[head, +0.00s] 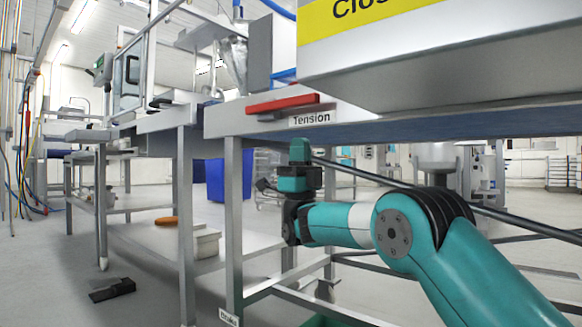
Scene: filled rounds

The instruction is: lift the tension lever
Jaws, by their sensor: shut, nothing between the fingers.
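The tension lever (283,104) is a red bar on the front face of the grey machine table, just above a white label reading "Tension" (310,118). It lies nearly level, its right end slightly higher in the picture. My gripper (299,146) is teal, points up, and is shut with nothing in it.
A large box with a yellow sign (362,15) overhangs the table at upper right. A dark rod (440,200) slopes behind my arm. Table legs (233,220) stand left of my gripper. A blue bin (215,180) stands behind. Open floor lies at lower left, with a black pedal-like object (112,290).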

